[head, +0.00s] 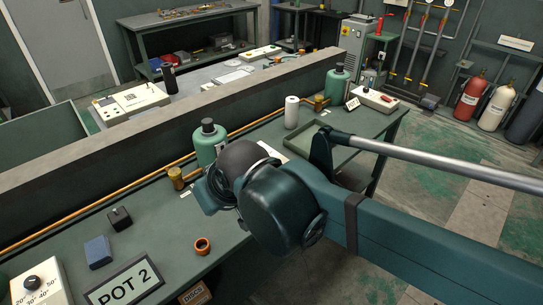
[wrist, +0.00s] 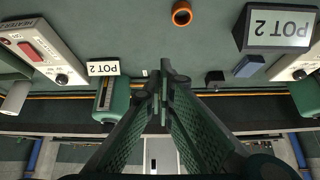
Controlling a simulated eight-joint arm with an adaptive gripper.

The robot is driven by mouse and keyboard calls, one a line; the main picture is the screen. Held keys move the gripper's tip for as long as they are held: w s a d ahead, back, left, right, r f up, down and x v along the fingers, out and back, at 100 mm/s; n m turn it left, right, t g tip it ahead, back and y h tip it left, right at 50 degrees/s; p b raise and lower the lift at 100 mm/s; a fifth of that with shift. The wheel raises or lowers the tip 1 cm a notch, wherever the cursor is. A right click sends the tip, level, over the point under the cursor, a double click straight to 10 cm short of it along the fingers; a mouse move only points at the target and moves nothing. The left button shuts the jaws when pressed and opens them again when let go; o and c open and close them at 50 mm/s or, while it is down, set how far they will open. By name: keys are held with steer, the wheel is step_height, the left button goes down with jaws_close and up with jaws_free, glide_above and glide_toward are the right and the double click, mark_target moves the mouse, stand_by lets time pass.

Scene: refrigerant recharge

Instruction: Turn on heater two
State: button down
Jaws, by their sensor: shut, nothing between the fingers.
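The wrist view is upside down. A white control box (wrist: 38,45) stands at its upper left, with a red switch (wrist: 26,50) and a black knob (wrist: 62,79). Its small lettering appears to read HEATER 2. I cannot tell whether the switch is on or off. My gripper (wrist: 165,72) is shut and empty above the bench, to the right of the box and apart from it. In the head view my arm hides the gripper and probably this box. A green bottle (wrist: 112,97) stands beside a POT 2 label (wrist: 103,68); the head view also shows a green bottle (head: 210,148).
A large POT 2 sign (head: 124,283), blue block (head: 98,251), black block (head: 120,218), orange ring (head: 202,246) and dial box (head: 42,280) occupy the near bench. A brass pipe (head: 110,205) runs along its back. Another box with a red switch (head: 376,98) stands at the far end.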

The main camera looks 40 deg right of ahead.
steer(key=w+d+r+m+g+p, duration=0.25)
steer(key=w+d+m+p, duration=0.2)
steer(key=d, duration=0.45)
steer(key=w+d+r+m+g+p, duration=0.1)
steer(key=w+d+r+m+p, duration=0.25)
steer(key=d+m+p, duration=0.35)
steer(key=d+f+m+g+p, duration=0.1)
steer(key=d+f+m+p, duration=0.2)
steer(key=d, duration=1.6)
steer(key=m+p, duration=0.3)
steer(key=p, duration=0.1)
steer(key=shift+w+f+g, duration=0.15)
steer(key=shift+f+g, duration=0.05)
steer(key=shift+g, duration=0.15)
steer(key=shift+f, duration=0.1)
steer(key=shift+w+f+b, duration=0.2)
steer(key=shift+w+f, duration=0.15)
steer(key=shift+f, duration=1.9)
steer(key=shift+w+f+b, duration=0.15)
steer(key=shift+w+f, duration=0.25)
steer(key=shift+f, duration=1.9)
steer(key=shift+w+f+b, duration=0.2)
steer(key=shift+w+f, duration=0.15)
steer(key=shift+f, duration=1.9)
steer(key=shift+f, duration=0.1)
